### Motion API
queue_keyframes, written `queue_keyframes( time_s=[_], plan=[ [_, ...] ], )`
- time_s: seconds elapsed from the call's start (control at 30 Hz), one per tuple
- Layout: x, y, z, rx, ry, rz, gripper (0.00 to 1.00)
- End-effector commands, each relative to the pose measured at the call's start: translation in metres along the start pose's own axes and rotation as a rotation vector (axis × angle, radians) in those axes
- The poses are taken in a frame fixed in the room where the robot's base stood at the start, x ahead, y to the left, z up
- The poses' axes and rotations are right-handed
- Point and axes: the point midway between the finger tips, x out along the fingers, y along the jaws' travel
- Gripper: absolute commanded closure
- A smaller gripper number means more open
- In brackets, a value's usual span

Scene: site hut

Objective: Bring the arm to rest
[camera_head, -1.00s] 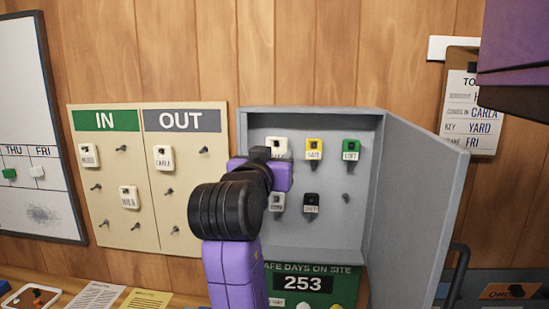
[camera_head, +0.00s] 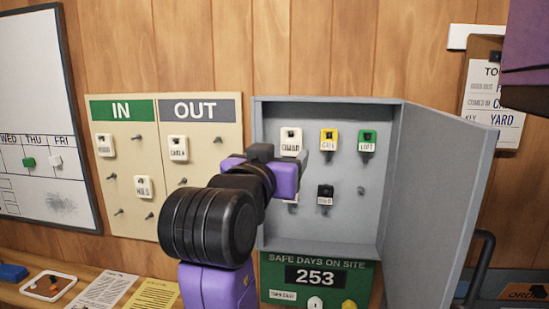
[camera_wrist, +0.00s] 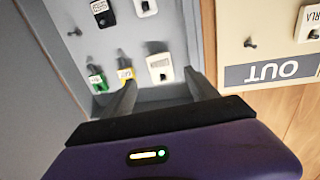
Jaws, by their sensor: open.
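My gripper (camera_wrist: 160,92) is open and empty, its two dark fingers pointing into the open grey key cabinet (camera_head: 328,104) on the wall. A white tag (camera_head: 291,142), a yellow tag (camera_head: 328,141), a green tag (camera_head: 367,142) and a black tag (camera_head: 325,195) hang in the cabinet.
The cabinet door (camera_head: 440,200) stands open to the right. An IN/OUT board (camera_head: 215,140) with several white tags hangs at left. Below are a green day-count sign (camera_head: 350,300), papers (camera_head: 105,290) and a small tray (camera_head: 30,292). A clipboard (camera_head: 497,110) hangs at right.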

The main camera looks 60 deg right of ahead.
Motion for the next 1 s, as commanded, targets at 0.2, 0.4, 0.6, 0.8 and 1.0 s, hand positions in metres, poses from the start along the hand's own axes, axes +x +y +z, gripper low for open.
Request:
queue_keyframes(
  time_s=[0.2, 0.4, 0.6, 0.8, 1.0],
  plan=[
    [-0.005, 0.0, 0.0, 0.0, -0.001, 0.0, 0.32],
    [-0.004, -0.002, -0.01, -0.004, 0.039, -0.009, 0.32],
    [-0.013, -0.029, -0.051, 0.002, 0.218, -0.128, 0.32],
    [-0.039, -0.075, -0.053, -0.05, 0.4, -0.322, 0.32],
    [-0.078, -0.115, -0.016, -0.101, 0.517, -0.539, 0.32]
  ],
)
